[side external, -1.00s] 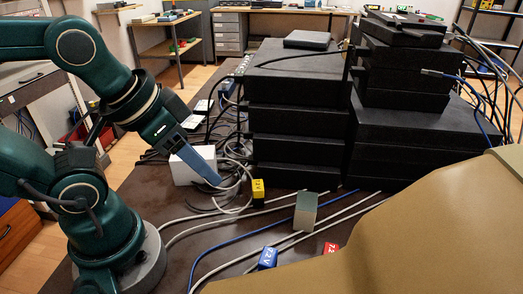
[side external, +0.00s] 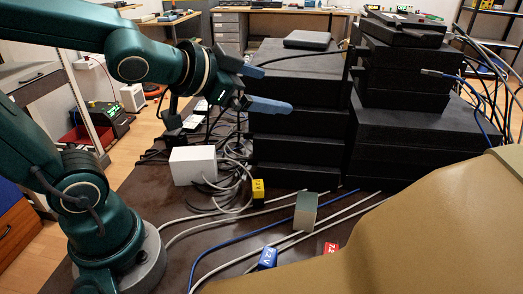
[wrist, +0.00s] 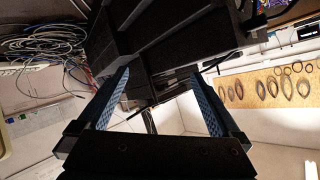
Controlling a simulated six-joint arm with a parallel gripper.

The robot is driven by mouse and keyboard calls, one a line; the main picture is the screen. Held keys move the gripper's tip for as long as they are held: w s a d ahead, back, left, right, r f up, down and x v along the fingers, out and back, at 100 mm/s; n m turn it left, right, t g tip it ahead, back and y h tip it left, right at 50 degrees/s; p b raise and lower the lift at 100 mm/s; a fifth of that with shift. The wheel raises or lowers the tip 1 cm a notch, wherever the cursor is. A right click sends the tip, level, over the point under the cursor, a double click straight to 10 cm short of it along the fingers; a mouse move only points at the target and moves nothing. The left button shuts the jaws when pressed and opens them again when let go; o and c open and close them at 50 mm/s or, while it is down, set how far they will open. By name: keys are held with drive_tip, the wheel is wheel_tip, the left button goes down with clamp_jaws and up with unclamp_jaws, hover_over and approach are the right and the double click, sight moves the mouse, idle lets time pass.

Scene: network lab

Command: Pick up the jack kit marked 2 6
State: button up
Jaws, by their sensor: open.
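No item with a readable "2 6" mark shows in either view. Small blocks lie on the dark table: a yellow one (side external: 258,190), a blue one (side external: 267,258) reading about 7.2V, a red one (side external: 331,248) partly hidden by the tan shape, and a grey-green one (side external: 305,212) with no readable mark. My gripper (side external: 272,89) is open and empty, raised well above these blocks and pointing right in front of the black stack. In the wrist view its two blue fingers (wrist: 160,82) are spread apart with nothing between them.
A stack of black equipment boxes (side external: 297,122) stands at the centre, with another stack (side external: 405,75) to its right. A white box (side external: 193,165) sits below my gripper. Grey and blue cables cross the table. A large tan shape (side external: 420,235) blocks the lower right.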

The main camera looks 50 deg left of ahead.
drive_tip(key=w+d+f+m+t+h, duration=0.1)
drive_tip(key=w+d+f+m+h, duration=0.15)
drive_tip(key=w, duration=0.25)
drive_tip(key=m+g+h, duration=0.4)
drive_tip(key=m+h, duration=0.2)
drive_tip(key=h, duration=0.3)
hover_over(315, 209)
drive_tip(key=w+a, duration=0.1)
drive_tip(key=a, duration=0.3)
drive_tip(key=shift+n+y, duration=0.25)
wheel_tip(315, 209, down, 11)
drive_tip(key=shift+r, duration=0.1)
drive_tip(key=shift+n+g, duration=0.6)
drive_tip(key=shift+n, duration=0.3)
drive_tip(key=s+f, duration=0.1)
drive_tip(key=f, duration=0.3)
drive_tip(key=s+f, duration=0.1)
drive_tip(key=f, duration=0.1)
drive_tip(key=shift+s+a+f, duration=0.25)
drive_tip(key=shift+s+f, duration=0.1)
drive_tip(key=shift+x, duration=2.5)
drive_tip(key=shift+r, duration=0.1)
drive_tip(key=c, duration=1.5)
drive_tip(key=shift+c, duration=0.2)
